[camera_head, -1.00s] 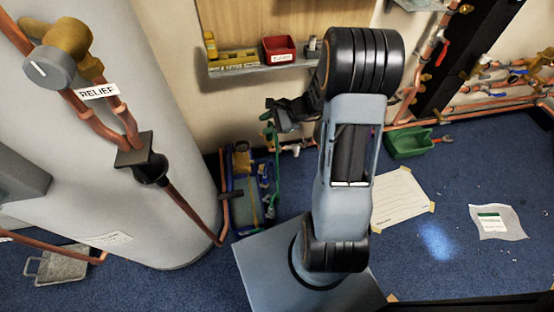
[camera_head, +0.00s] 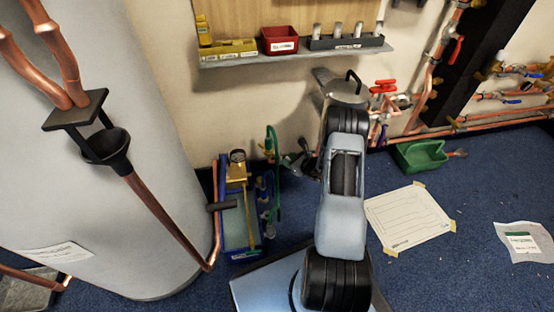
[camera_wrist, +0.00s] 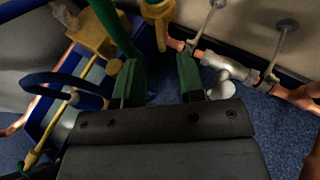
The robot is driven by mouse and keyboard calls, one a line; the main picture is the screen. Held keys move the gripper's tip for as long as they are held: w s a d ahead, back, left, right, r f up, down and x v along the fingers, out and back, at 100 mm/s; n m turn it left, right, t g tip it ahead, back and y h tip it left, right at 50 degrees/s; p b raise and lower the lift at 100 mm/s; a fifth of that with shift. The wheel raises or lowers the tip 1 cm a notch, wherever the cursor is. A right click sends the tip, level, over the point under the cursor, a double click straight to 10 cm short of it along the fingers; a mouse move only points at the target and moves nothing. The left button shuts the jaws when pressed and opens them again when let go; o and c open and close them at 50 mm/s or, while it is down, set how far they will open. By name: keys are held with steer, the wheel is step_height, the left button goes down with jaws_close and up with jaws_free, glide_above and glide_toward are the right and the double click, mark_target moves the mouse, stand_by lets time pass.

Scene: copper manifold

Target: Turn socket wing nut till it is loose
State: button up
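My gripper (camera_head: 296,160) is low, left of my arm in the head view, beside a green upright pipe (camera_head: 275,150). In the wrist view its two green-sided fingers (camera_wrist: 158,75) stand apart with only blue floor visible between them. A brass-coloured piece (camera_wrist: 157,14) shows just beyond the fingertips. A pale grey fitting with a rounded stub (camera_wrist: 222,75) sits on a copper pipe right of the right finger. I cannot tell which part is the socket wing nut; none is clear in either view.
A blue tray (camera_head: 236,250) with brass and dark fittings stands left of my gripper, close to the big white cylinder (camera_head: 165,200). A shelf (camera_head: 290,58) with red, yellow and dark bins is above.

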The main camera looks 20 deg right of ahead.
mark_target(278, 156)
steer(key=b+x, duration=0.2)
steer(key=x, duration=0.6)
steer(key=shift+b, duration=0.35)
steer(key=shift+d, duration=0.1)
jaws_close()
